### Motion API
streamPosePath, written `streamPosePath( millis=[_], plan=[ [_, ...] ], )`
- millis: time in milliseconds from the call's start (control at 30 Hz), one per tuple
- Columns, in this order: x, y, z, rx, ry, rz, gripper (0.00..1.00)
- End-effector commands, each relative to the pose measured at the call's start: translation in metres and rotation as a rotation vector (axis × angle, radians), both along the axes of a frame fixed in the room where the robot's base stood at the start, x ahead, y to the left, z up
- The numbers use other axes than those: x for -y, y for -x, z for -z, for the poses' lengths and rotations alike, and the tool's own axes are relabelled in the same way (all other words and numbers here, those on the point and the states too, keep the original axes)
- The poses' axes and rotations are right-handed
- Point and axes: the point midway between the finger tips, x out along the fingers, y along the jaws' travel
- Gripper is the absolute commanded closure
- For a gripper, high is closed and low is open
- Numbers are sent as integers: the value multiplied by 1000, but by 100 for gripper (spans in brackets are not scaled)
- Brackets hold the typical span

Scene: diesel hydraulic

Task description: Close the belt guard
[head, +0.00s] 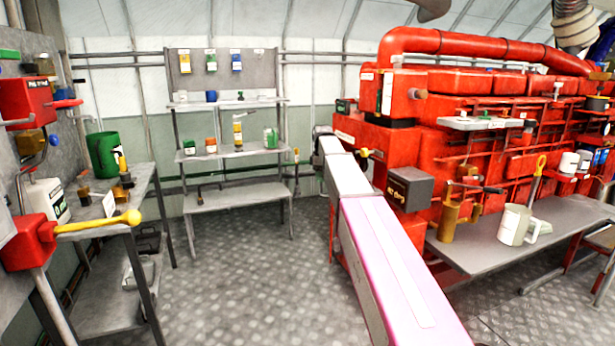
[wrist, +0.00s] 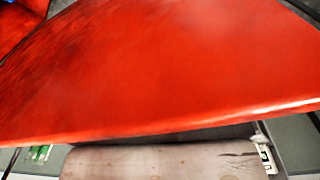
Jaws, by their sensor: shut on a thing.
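A broad, smooth red panel (wrist: 170,75), which looks like the belt guard, fills most of the wrist view, very close to the camera. Its lower edge runs slanting across the frame. In the head view, my arm reaches forward to the near left end of the red engine, and a red part (head: 346,137) with a white label shows beside the arm's end. I cannot tell for sure that this is the same panel. My gripper's fingers show in neither view. The belt and whatever the guard covers are hidden.
The large red engine (head: 470,85) stands at right, with a grey box (head: 409,188) on its near end. A grey bench (head: 470,250) holds a white jug (head: 515,224). A shelf rack (head: 236,150) stands behind, left. The floor (head: 250,270) between is clear.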

Motion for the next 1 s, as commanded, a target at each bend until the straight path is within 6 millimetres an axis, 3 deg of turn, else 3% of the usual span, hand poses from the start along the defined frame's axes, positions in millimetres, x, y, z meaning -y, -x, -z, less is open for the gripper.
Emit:
streamPosePath(
  millis=[33, 200, 567, 600, 667, 1000],
  plan=[
    [6, 8, 1, -9, -1, -7, 100],
    [15, 10, 1, -9, -1, -30, 100],
    [16, 11, 1, -9, 0, -33, 100],
    [16, 11, 2, -11, 1, -33, 75],
    [16, 11, 1, -11, 1, -33, 60],
    [16, 6, -3, -5, 0, -35, 60]
  ],
)
